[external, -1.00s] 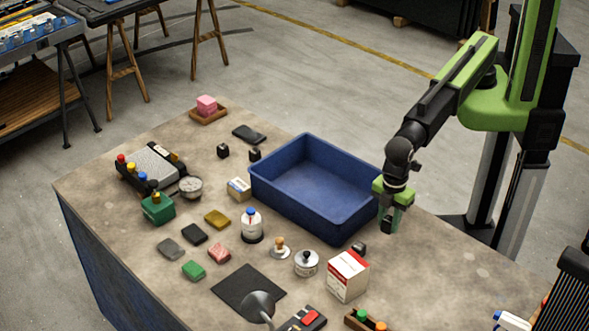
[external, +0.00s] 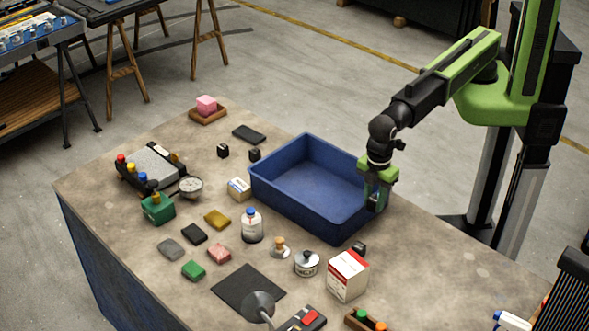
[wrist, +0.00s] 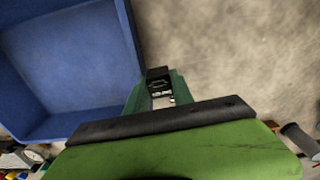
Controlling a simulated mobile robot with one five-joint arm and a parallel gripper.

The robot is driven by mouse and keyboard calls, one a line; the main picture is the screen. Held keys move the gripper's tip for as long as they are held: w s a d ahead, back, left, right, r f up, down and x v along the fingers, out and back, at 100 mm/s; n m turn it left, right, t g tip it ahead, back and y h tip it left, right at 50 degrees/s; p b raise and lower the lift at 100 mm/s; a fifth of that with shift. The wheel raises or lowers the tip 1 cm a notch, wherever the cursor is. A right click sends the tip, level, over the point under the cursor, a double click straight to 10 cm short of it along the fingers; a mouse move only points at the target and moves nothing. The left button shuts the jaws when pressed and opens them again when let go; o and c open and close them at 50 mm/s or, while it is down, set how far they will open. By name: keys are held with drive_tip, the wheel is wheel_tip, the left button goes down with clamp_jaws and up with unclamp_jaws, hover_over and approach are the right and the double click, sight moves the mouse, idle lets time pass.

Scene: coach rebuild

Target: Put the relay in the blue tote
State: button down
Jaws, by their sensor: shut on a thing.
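The blue tote (external: 312,190) stands open on the table, and its visible floor is bare. My gripper (external: 376,201) is at the tote's right corner in the external view, raised above the table. It is shut on a small dark block, seemingly the relay (wrist: 159,83), which shows between the green fingers in the wrist view. There the tote (wrist: 75,60) lies to the left and the fingertips (wrist: 158,88) are close beside its wall. The fingers hide part of the block.
A red-and-white box (external: 347,276), a lidded metal pot (external: 306,263) and a small black block (external: 359,247) stand in front of the tote.

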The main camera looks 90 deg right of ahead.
drive_tip(key=w+d, duration=0.5)
drive_tip(key=d, duration=0.4)
drive_tip(key=w+d+r+m, duration=0.1)
drive_tip(key=w+d, duration=0.3)
drive_tip(key=d, duration=0.6)
drive_tip(key=w+d, duration=0.5)
drive_tip(key=d, duration=0.4)
drive_tip(key=b, duration=0.7)
hover_over(320, 200)
drive_tip(key=f, duration=0.7)
drive_tip(key=shift+w+d, duration=0.1)
drive_tip(key=shift+d, duration=0.1)
drive_tip(key=shift+a, duration=0.1)
wheel_tip(320, 200, down, 4)
drive_tip(key=b, duration=0.4)
drive_tip(key=shift+f, duration=0.2)
drive_tip(key=shift+r, duration=0.25)
drive_tip(key=shift+f, duration=0.25)
drive_tip(key=c, duration=1.1)
unclamp_jaws()
drive_tip(key=shift+r, duration=0.1)
